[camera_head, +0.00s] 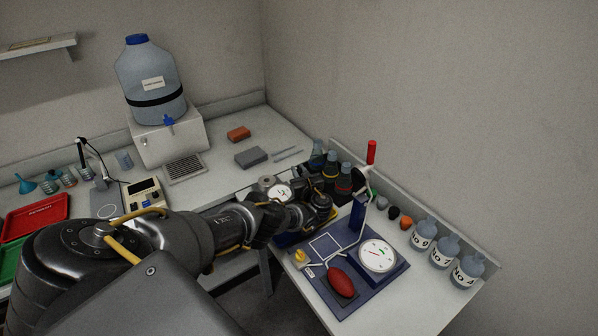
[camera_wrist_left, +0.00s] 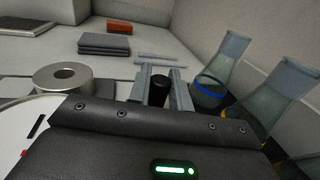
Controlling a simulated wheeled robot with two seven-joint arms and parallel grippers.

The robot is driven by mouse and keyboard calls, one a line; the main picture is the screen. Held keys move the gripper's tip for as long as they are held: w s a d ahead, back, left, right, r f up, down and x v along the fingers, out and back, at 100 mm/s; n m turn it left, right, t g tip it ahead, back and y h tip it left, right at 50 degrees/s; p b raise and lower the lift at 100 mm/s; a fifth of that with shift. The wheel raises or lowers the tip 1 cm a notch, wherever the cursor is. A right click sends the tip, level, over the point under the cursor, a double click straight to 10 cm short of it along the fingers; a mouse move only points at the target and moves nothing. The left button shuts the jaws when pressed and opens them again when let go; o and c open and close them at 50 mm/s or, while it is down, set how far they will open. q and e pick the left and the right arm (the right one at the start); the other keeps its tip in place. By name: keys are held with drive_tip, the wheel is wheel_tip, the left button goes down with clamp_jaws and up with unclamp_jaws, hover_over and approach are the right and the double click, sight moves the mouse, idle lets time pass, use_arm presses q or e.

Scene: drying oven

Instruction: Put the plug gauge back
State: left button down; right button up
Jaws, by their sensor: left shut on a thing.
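My left gripper (camera_wrist_left: 162,84) is shut on a dark, round-ended thing (camera_wrist_left: 160,93), which I take to be the plug gauge. Only its dark end shows between the two grey fingers; the rest is hidden. In the head view my left arm reaches in from the left and its hand is low over the bench corner, covering the held thing. A metal ring with a central hole (camera_wrist_left: 63,78) lies left of the fingers, apart from them; it also shows in the head view (camera_head: 267,181). I cannot make out the gauge's own holder.
A dial (camera_head: 279,192) is beside the hand. A blue mat (camera_head: 352,300) holds a round gauge (camera_head: 378,256) and a red oval thing (camera_head: 341,282). Labelled bottles (camera_head: 445,251) line the right edge. Grey blocks (camera_head: 251,157) lie behind.

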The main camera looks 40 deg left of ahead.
use_arm(q)
drive_tip(key=c, duration=1.3)
unclamp_jaws()
drive_tip(key=shift+c, duration=0.2)
drive_tip(key=shift+o, duration=0.3)
drive_tip(key=shift+r+p, duration=0.5)
drive_tip(key=p+v, duration=0.4)
drive_tip(key=shift+r, duration=0.35)
drive_tip(key=p+v, duration=0.4)
drive_tip(key=v, duration=0.3)
drive_tip(key=shift+s+d+f, duration=0.1)
drive_tip(key=shift+d+f, duration=0.1)
drive_tip(key=shift+s+d+f, duration=0.1)
drive_tip(key=shift+s+d, duration=0.05)
drive_tip(key=shift+d, duration=0.15)
